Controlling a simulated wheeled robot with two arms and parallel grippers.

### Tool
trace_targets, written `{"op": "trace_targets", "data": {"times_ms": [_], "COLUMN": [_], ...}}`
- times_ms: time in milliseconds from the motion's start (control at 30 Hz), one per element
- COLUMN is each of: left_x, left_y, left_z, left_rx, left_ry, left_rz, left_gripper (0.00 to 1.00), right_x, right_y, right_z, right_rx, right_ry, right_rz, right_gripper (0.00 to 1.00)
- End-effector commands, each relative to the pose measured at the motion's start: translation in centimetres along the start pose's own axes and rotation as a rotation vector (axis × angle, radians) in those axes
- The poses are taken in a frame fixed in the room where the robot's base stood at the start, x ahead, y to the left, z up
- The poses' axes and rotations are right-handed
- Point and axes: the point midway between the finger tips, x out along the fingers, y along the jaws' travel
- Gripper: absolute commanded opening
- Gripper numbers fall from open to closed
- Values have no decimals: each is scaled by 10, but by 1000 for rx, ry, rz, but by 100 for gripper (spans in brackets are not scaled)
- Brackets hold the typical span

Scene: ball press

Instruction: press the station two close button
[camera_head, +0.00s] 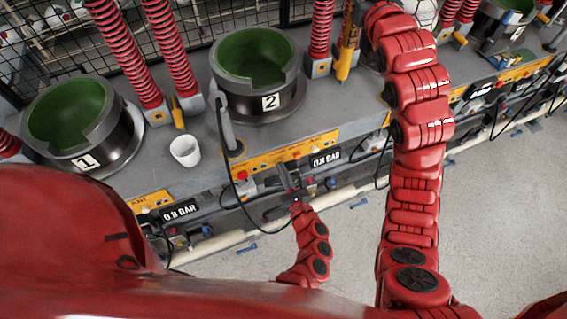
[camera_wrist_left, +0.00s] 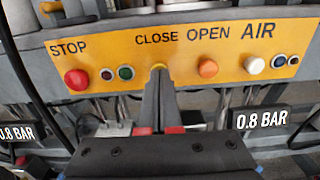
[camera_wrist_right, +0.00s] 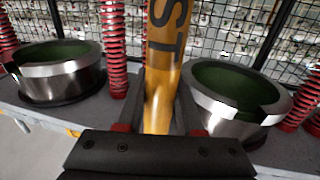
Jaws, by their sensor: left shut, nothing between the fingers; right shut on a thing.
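The station two press bowl (camera_head: 226,75), black outside and green inside, bears the label 2. Its yellow control panel (camera_head: 312,145) is on the bench front below it. In the left wrist view the panel (camera_wrist_left: 185,75) reads STOP, CLOSE, OPEN and AIR. The yellow close button (camera_wrist_left: 158,66) is under CLOSE, mostly hidden by my fingertips. My left gripper (camera_head: 287,172) is shut and empty, its tips (camera_wrist_left: 158,72) at that button; I cannot tell whether they touch it. My right gripper (camera_wrist_right: 160,108) is shut on a yellow bar (camera_wrist_right: 163,60) with dark letters.
An orange button (camera_wrist_left: 208,68) and a red stop button (camera_wrist_left: 76,79) flank the close button. A hose (camera_head: 228,125) hangs before station two. A white cup (camera_head: 185,152) stands between the bowls labelled 1 (camera_head: 120,150) and 2. Red springs and mesh stand behind.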

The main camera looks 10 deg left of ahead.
Motion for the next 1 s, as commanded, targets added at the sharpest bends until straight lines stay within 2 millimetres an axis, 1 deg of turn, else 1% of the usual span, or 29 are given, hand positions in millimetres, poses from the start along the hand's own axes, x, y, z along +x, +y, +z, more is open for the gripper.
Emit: {"op": "trace_targets", "data": {"times_ms": [33, 133, 400, 533, 667, 800, 1000], "left_x": [6, 15, 16, 10, -11, -46, -92], "left_y": [0, 0, 1, 1, 0, -1, -1], "left_z": [1, 1, 3, 3, 3, 0, 0], "left_rx": [-1, -1, -1, -2, 0, 1, 1], "left_ry": [-2, -2, -8, -9, -7, 0, 0], "left_rz": [1, 1, 4, 4, 3, -2, -2], "left_gripper": [0, 0, 0, 0, 0, 0, 0], "right_x": [0, 0, 0, 0, 0, 0, 0], "right_y": [0, 0, 0, 0, 0, 0, 0], "right_z": [0, 0, 0, 0, 0, -1, 0], "right_rx": [0, 0, 0, 0, 0, 0, 0], "right_ry": [1, 1, 1, 1, 1, 1, 1], "right_rz": [0, 0, 0, 0, 0, 0, 0], "right_gripper": [0, 0, 0, 0, 0, 0, 0]}}
